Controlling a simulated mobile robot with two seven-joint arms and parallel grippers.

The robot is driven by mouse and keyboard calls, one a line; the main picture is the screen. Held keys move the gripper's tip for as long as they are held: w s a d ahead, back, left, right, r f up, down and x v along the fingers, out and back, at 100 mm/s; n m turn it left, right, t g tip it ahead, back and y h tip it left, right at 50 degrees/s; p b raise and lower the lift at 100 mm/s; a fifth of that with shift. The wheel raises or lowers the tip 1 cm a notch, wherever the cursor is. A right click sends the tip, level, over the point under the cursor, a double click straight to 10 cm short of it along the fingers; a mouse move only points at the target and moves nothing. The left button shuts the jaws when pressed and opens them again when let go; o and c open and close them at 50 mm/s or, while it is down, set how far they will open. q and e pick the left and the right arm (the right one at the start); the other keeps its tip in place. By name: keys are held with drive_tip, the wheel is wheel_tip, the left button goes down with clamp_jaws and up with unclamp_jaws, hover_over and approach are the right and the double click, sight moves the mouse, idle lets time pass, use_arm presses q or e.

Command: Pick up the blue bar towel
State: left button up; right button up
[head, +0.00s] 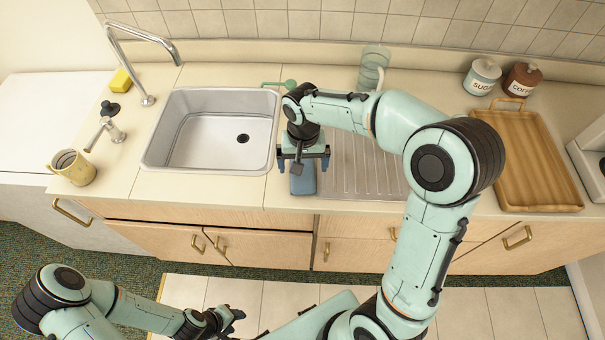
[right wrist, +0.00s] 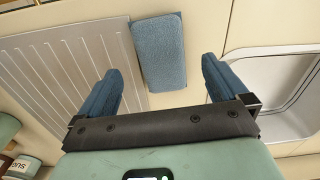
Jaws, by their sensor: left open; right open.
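The blue bar towel (head: 303,180) is a small folded rectangle on the counter, between the sink and the ribbed drainboard. In the right wrist view the towel (right wrist: 158,50) lies flat, between and beyond the fingertips. My right gripper (head: 303,165) is above the towel, pointing down and covering part of it in the head view. Its fingers (right wrist: 161,68) are open on either side, with nothing between them gripped. My left gripper (head: 232,318) is open and low over the floor in front of the cabinets, away from the towel.
The steel sink (head: 160,158) is left of the towel and the drainboard (head: 365,170) is right. A green object (head: 280,84) and a clear ribbed container (head: 373,60) stand behind. A wooden tray (head: 510,190) and canisters (head: 482,77) are at right; a mug (head: 72,168) is far left.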

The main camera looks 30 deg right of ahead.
sight(303, 176)
drive_tip(key=shift+w+f, duration=0.1)
drive_tip(key=shift+f, duration=2.65)
drive_tip(key=c, duration=1.1)
